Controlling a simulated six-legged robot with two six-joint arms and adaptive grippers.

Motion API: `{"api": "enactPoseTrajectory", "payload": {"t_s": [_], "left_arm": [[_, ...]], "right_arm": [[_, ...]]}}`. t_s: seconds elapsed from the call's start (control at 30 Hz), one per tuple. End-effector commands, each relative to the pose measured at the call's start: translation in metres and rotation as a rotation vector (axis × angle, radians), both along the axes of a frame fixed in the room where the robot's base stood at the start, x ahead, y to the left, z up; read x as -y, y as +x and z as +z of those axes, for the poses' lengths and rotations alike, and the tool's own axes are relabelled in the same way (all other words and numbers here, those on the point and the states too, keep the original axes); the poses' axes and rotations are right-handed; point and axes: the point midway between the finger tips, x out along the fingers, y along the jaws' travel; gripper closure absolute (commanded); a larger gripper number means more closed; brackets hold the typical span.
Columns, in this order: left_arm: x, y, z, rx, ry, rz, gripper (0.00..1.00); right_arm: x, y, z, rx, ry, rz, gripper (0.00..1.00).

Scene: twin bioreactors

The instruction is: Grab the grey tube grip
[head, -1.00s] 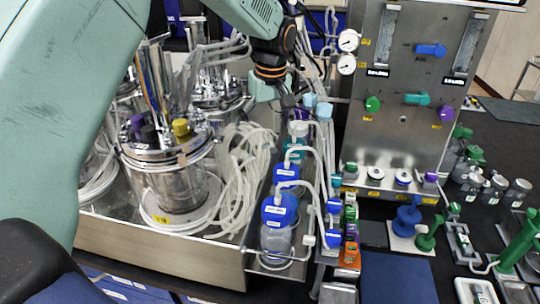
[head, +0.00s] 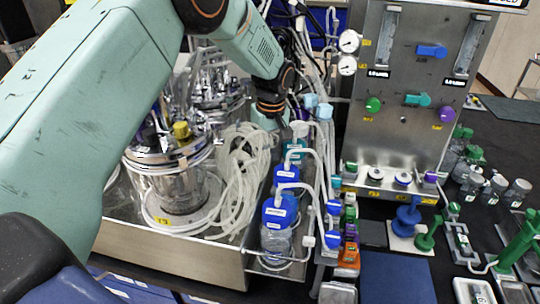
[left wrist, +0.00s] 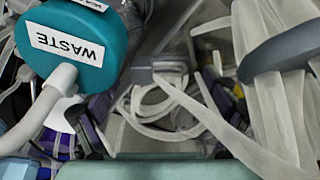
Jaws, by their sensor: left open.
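My left gripper (head: 268,118) points down above the tubing, beside the row of bottles in the head view. It is open, and its fingertips are partly hidden there. A pale green part of it crosses the bottom of the left wrist view. A smooth grey piece (left wrist: 280,55) lies across several pale tubes at the upper right of the left wrist view and looks like the grey tube grip. It is apart from the visible part of the gripper. I cannot make the grip out in the head view. My right gripper is not in view.
A teal-capped waste bottle (left wrist: 70,45) stands close by in the left wrist view. Bottles with blue caps (head: 280,210) stand in front of the gripper. Loose white tubing (head: 245,165) and a glass bioreactor (head: 172,185) are at left, a metal control panel (head: 400,110) at right.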

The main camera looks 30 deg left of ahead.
Motion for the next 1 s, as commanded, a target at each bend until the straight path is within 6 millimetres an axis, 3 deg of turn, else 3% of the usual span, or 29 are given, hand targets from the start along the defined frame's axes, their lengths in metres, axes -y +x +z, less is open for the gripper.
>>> {"api": "enactPoseTrajectory", "payload": {"t_s": [1.0], "left_arm": [[0.0003,-0.0021,-0.0025,-0.007,-0.001,0.001,1.0]], "right_arm": [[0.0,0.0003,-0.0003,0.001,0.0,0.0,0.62]]}}
